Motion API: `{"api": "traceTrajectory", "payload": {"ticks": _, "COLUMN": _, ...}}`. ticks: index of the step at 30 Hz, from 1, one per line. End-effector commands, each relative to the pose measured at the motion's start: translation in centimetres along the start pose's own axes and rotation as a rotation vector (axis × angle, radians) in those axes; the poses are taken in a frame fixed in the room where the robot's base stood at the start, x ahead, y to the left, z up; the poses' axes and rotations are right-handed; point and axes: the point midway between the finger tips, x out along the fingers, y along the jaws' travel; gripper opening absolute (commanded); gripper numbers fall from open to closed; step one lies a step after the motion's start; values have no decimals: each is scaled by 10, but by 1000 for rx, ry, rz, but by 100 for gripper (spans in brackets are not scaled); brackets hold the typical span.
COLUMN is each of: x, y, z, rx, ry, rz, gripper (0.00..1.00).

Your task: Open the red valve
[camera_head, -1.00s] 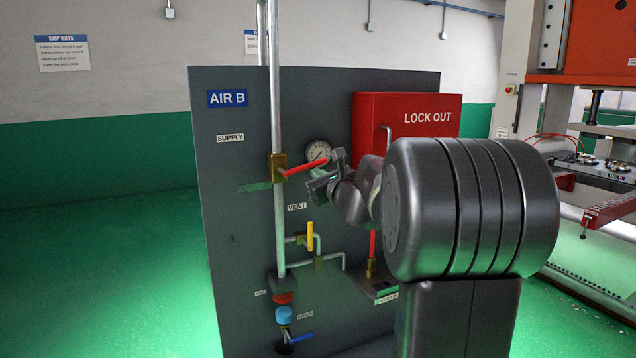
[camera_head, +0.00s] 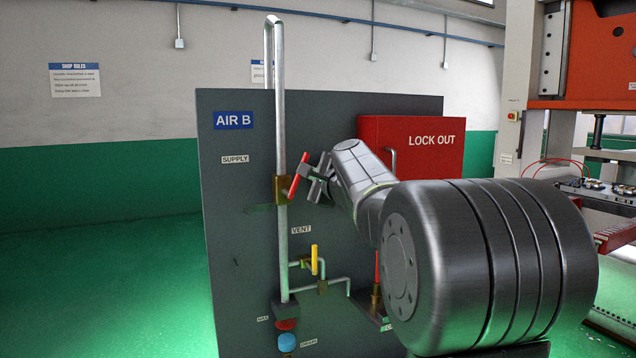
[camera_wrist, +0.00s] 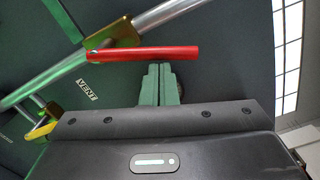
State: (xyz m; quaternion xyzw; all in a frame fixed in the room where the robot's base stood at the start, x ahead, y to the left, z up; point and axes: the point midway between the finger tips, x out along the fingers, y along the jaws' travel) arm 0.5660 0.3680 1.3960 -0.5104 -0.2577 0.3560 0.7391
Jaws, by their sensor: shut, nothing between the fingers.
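The red valve handle (camera_head: 299,174) sits on a brass valve body (camera_head: 281,190) on the vertical pipe, under the SUPPLY label. It points steeply up and slightly right in the head view. In the wrist view the red handle (camera_wrist: 150,53) runs across the upper part, out from the brass body (camera_wrist: 113,38). My gripper (camera_head: 318,178) is right beside the handle on its right. In the wrist view my gripper's fingers (camera_wrist: 160,72) are together and empty, with their tips at the handle's lower edge near its free end. I cannot tell whether they touch it.
A yellow handle (camera_head: 314,259) is below, near the VENT label. A red LOCK OUT box (camera_head: 425,135) stands out from the grey panel (camera_head: 330,115) behind my arm. A blue knob (camera_head: 287,342) and a red part (camera_head: 286,324) are at the pipe's foot.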

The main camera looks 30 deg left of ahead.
Motion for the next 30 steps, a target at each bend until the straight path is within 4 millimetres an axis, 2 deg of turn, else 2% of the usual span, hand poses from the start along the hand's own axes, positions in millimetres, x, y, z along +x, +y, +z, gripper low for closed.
{"api": "traceTrajectory", "payload": {"ticks": 6, "x": 1, "y": -2, "z": 14, "rx": -178, "ry": -2, "rz": 9, "gripper": 0}}
{"api": "traceTrajectory", "payload": {"ticks": 15, "x": 1, "y": -3, "z": 25, "rx": -340, "ry": -1, "rz": 16, "gripper": 0}}
{"api": "traceTrajectory", "payload": {"ticks": 30, "x": 1, "y": -3, "z": 29, "rx": -404, "ry": 0, "rz": 21, "gripper": 0}}
